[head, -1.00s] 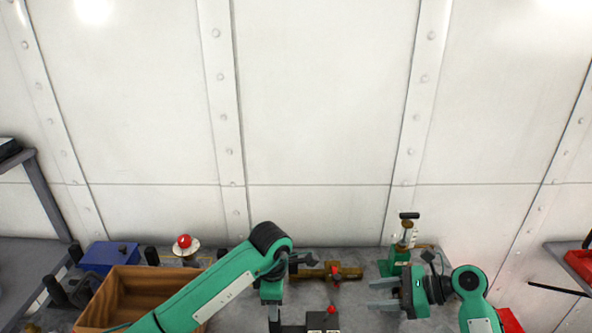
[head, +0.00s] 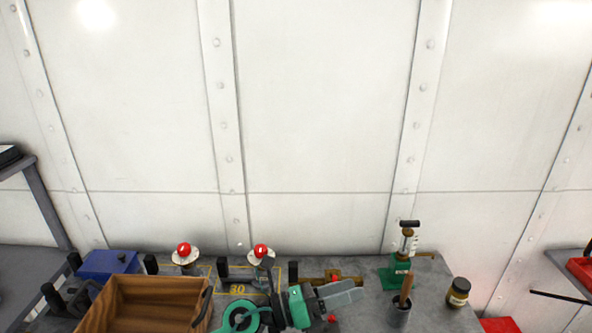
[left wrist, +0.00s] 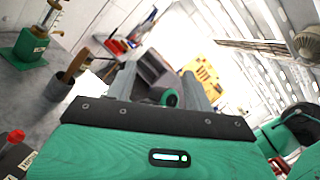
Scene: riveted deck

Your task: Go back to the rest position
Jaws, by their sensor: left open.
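My left gripper (head: 345,292) is low in the head view, over the front of the bench, with its fingers pointing right. It is open, and nothing shows between its fingers. In the left wrist view the two grey fingers (left wrist: 160,74) stand apart, with the room beyond them. My left arm is folded low at the bottom edge of the head view. My right gripper is not seen in the head view.
A wooden box (head: 150,302), a blue box (head: 108,264) and red-topped items (head: 184,253) stand at left. A green-based pump (head: 400,275), a dark cup (head: 399,316) with a wooden handle and a dark jar (head: 458,292) stand right of my gripper.

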